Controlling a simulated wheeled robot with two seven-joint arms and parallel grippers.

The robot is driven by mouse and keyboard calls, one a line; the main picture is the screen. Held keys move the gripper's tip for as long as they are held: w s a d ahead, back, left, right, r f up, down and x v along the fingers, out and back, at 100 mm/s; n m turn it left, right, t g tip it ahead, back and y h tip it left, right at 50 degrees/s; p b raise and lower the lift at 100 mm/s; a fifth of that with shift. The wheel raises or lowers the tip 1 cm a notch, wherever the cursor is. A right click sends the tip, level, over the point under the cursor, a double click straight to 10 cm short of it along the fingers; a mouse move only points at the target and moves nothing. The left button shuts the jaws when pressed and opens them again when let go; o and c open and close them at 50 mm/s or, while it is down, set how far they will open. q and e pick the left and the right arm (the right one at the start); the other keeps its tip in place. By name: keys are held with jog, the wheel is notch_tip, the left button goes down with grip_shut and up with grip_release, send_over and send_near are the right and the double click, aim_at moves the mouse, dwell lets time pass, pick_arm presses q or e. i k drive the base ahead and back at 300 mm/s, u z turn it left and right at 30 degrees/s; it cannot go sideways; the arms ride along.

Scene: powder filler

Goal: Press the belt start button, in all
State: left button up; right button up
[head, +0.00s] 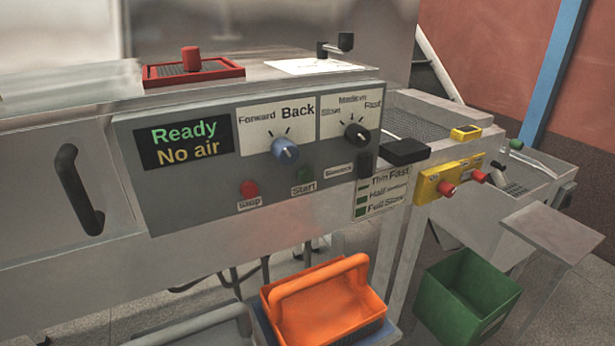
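A grey control panel (200,205) on the machine's front fills the middle of the head view. A dark display (184,143) reads "Ready" in green and "No air" in yellow. Neither of my grippers is in view.
A black block (405,151) juts out right of the panel, near a black switch (365,165). A yellow box (460,178) with red buttons is further right. An orange basket (325,310) and a green bin (466,297) stand below. A black handle (79,190) is left.

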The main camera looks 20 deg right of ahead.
aim_at(306, 175)
jog(key=u, duration=1.3)
jog(key=k, duration=0.8)
jog(key=z, duration=0.75)
jog(key=i, duration=0.5)
jog(key=u, duration=0.05)
